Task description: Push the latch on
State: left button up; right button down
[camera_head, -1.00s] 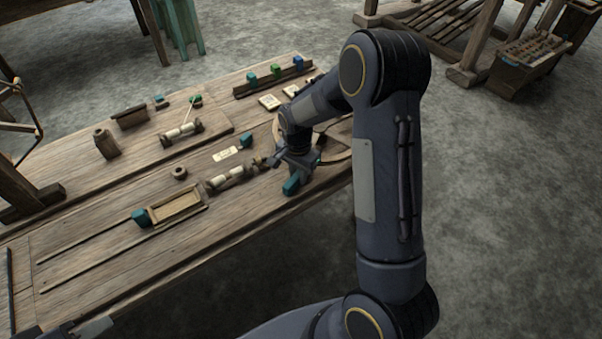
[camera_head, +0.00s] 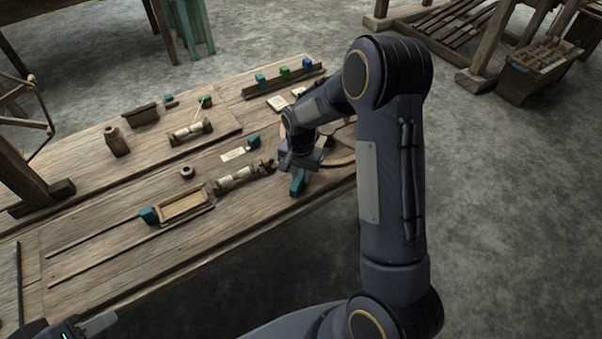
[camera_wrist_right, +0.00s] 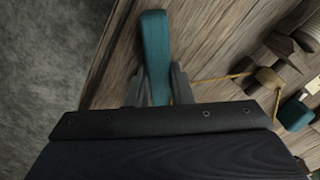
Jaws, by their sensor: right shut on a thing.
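A teal bar (camera_head: 298,182), which may be the latch, is at the table's near right edge in the head view. In the right wrist view the teal bar (camera_wrist_right: 155,45) stands between the two fingers and extends past their tips. My right gripper (camera_wrist_right: 155,88) is shut on it; in the head view the right gripper (camera_head: 299,162) is partly hidden by its own wrist. My left gripper (camera_head: 85,328) shows only in part at the bottom left corner, away from the teal bar, and its fingers cannot be made out clearly.
Left of the right gripper lie a spool assembly (camera_head: 240,177), a teal block (camera_head: 253,141) and a wooden tray (camera_head: 184,206) with a teal end block (camera_head: 149,215). A rack with coloured blocks (camera_head: 284,75) stands at the back. The front left tabletop is mostly clear.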

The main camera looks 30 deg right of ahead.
aim_at(300, 173)
jog(key=c, duration=1.3)
grip_release()
notch_tip(300, 173, up, 7)
jog(key=shift+f+p, duration=0.1)
jog(key=shift+p, duration=0.7)
jog(key=shift+r, duration=0.55)
